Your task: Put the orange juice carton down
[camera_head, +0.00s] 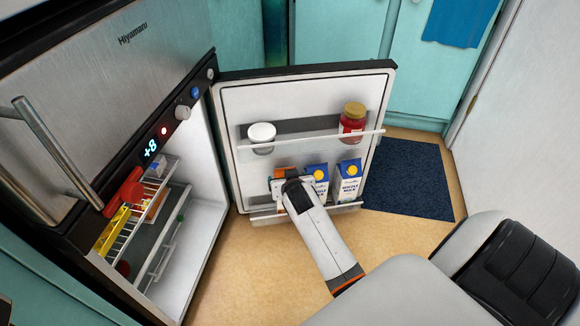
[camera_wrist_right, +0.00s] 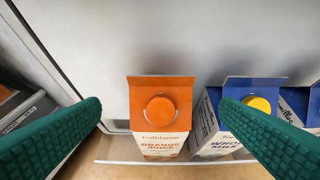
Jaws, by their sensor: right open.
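The orange juice carton (camera_wrist_right: 161,92), with an orange gabled top and round cap, appears upright in the lower rack of the open fridge door. In the head view only a bit of its orange top (camera_head: 284,170) shows behind my right gripper (camera_head: 284,184). In the right wrist view the green-padded fingers of my right gripper (camera_wrist_right: 160,103) are spread wide, one on each side of the carton, with gaps showing. The carton's base is hidden. My left gripper is in neither view.
Two blue-and-white milk cartons (camera_head: 349,184) stand right of the juice in the lower rack (camera_head: 345,208). A white-lidded tub (camera_head: 262,136) and a red jar (camera_head: 352,120) sit on the door shelf above. The fridge interior (camera_head: 190,235) is at left.

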